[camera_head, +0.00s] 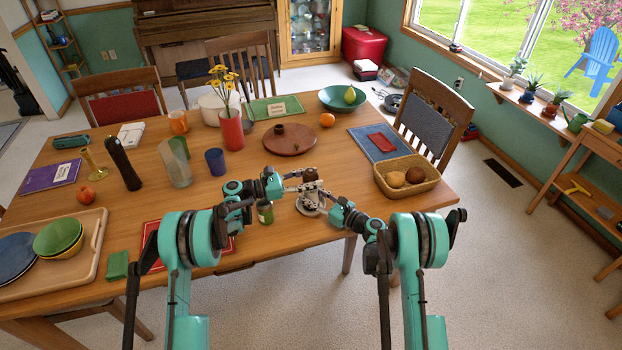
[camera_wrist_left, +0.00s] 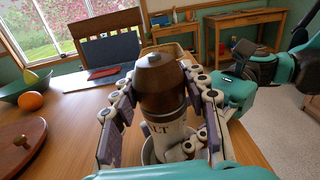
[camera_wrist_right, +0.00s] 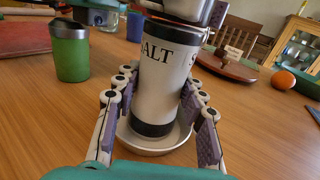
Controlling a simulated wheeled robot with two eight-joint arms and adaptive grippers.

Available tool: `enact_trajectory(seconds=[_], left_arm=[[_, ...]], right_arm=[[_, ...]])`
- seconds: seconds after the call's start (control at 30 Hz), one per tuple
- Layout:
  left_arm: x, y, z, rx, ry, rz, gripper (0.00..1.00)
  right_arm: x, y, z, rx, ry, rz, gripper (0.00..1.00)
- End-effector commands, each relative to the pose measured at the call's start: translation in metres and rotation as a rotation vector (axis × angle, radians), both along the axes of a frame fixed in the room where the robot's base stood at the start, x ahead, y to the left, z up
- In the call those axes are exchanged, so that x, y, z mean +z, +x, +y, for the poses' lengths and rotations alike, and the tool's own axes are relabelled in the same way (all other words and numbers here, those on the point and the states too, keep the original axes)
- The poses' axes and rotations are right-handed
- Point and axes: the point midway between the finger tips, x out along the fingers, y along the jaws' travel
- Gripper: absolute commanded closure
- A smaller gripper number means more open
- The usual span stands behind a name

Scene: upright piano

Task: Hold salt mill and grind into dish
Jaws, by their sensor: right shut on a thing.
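The salt mill has a brown wooden head (camera_wrist_left: 160,85) and a white body (camera_wrist_right: 165,75) lettered SALT with a dark base band. It is upright over a small pale round dish (camera_wrist_right: 155,148); I cannot tell whether its base touches the dish. My right gripper (camera_wrist_right: 158,115) is shut on the mill's lower body, a finger on each side. My left gripper (camera_wrist_left: 160,105) is open around the wooden head, with a gap visible at its left finger. In the head view the mill's dark head (camera_head: 310,174) shows between both grippers, its body mostly hidden.
A round brown board (camera_head: 290,148) and a red vase (camera_head: 231,132) are farther back. The table's front edge is near.

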Motion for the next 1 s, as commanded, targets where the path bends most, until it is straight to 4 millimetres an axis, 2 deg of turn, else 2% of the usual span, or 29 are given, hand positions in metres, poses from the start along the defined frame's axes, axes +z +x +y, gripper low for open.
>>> enact_trajectory(seconds=[0.27,0.5,0.7,1.0], left_arm=[[-0.0004,0.0015,-0.0005,-0.04,0.0,-0.001,0.85],[-0.0008,0.0023,-0.0006,-0.265,0.002,-0.004,0.85],[-0.0005,0.001,-0.0006,-0.38,0.004,-0.005,0.85],[0.0001,-0.001,-0.0004,-0.414,0.004,-0.005,0.85]], right_arm=[[-0.0005,-0.0002,0.0004,0.001,-0.002,-0.001,0.98],[-0.0004,-0.0006,0.0009,0.002,-0.002,-0.001,0.98],[-0.0004,-0.0009,0.0012,0.003,-0.002,-0.001,0.98],[-0.0005,-0.0009,0.0015,0.004,-0.002,-0.001,0.98]])
